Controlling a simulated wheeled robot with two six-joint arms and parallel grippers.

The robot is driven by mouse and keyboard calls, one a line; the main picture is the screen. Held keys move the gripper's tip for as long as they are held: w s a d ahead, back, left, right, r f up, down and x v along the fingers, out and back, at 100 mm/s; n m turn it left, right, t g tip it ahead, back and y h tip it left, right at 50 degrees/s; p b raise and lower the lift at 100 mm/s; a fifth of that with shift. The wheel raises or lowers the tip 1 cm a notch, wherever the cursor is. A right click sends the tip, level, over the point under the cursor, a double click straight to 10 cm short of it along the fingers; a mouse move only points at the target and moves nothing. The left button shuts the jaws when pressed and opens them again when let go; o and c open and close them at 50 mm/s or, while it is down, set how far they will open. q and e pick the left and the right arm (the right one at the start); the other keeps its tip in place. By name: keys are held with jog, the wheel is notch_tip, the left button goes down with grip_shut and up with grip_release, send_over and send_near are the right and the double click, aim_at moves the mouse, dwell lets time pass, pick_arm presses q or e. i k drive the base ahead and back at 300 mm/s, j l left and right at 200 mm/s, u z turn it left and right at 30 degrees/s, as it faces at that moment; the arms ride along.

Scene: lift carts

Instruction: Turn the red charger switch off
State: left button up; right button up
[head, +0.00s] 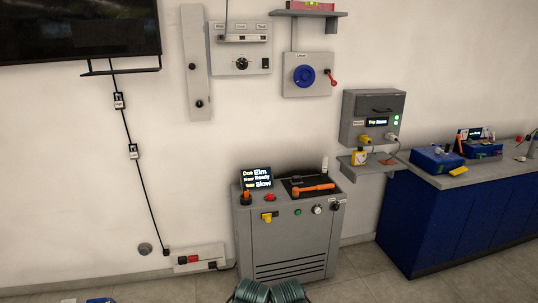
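A low pale panel (218,250) sits at the foot of the wall, left of the grey cabinet. It carries a red switch-like part (193,258), with a dark part beside it. Their labels and on or off positions are too small to read, so I cannot tell for sure that this is the charger switch. Two teal ridged shapes at the bottom middle edge look like parts of my own body. No gripper fingertips can be made out, and nothing is seen touching the panel.
A grey cabinet (290,240) with a screen, buttons and an orange-handled tool (313,189) stands in the middle. A red lever (332,79) is on the wall panel above. A blue bench (430,225) stands at right. Floor at lower left looks mostly clear.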

aim_at(270, 196)
jog(key=i+j, duration=0.15)
jog(key=i, duration=0.15)
jog(key=i+l, duration=0.15)
jog(key=i, duration=0.35)
jog(key=i+l, duration=0.2)
jog(key=i, duration=0.25)
jog(key=i+l, duration=0.15)
jog(key=i, duration=0.35)
jog(key=i+l, duration=0.2)
jog(key=i, duration=0.25)
jog(key=i+l, duration=0.15)
jog(key=i, duration=0.35)
jog(key=l+z, duration=0.05)
